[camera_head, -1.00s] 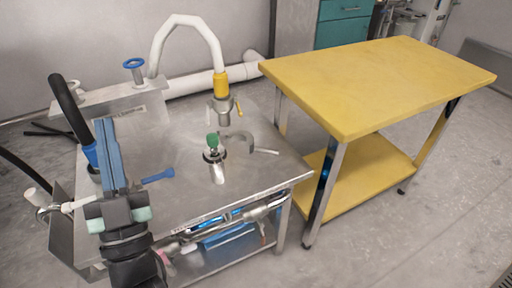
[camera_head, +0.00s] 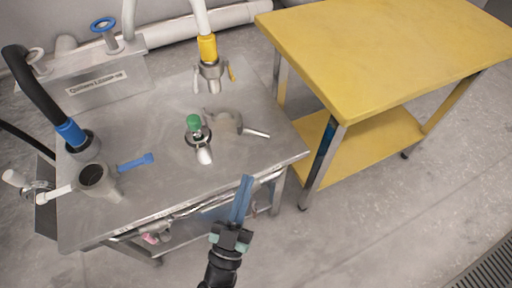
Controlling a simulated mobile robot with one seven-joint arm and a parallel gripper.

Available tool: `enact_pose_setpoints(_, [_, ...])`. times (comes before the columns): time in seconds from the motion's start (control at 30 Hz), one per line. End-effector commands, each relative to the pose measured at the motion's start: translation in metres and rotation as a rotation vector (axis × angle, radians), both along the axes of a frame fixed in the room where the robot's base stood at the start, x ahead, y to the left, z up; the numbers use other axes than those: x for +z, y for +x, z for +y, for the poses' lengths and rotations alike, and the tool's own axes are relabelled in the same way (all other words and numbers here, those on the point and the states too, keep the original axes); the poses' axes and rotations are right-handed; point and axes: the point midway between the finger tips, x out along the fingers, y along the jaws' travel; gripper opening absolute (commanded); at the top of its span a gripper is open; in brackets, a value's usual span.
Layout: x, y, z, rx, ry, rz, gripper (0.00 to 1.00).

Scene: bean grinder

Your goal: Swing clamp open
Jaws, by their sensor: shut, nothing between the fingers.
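A curved steel clamp (camera_head: 225,122) with a straight rod handle (camera_head: 257,132) lies on the steel table, right of a short steel fitting (camera_head: 203,154) with a green knob (camera_head: 193,122). Whether the clamp is joined to the fitting or fastened cannot be told. My gripper (camera_head: 247,180) has long blue fingers pressed together with nothing between them. In the picture it is at the table's front edge, below and right of the fitting, apart from the clamp.
The steel table (camera_head: 165,165) also carries a yellow-collared hose fitting (camera_head: 208,48), a black hose with a blue collar (camera_head: 70,132), an open steel port (camera_head: 92,176) and a blue handle (camera_head: 135,162). A yellow table (camera_head: 390,50) stands at right. Floor in front is clear.

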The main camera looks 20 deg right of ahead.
Motion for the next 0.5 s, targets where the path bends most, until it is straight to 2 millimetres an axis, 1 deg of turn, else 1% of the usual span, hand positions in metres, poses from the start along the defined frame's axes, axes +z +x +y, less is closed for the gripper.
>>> enact_pose_setpoints(0.03, [0.005,0.008,-0.007,-0.002,0.000,-0.004,0.00])
enact_pose_setpoints(0.2, [0.020,0.031,-0.026,-0.001,0.000,-0.004,0.00])
enact_pose_setpoints(0.4, [0.031,0.048,-0.041,0.001,0.001,-0.002,0.00])
enact_pose_setpoints(0.5, [0.034,0.052,-0.045,0.001,0.001,-0.002,0.00])
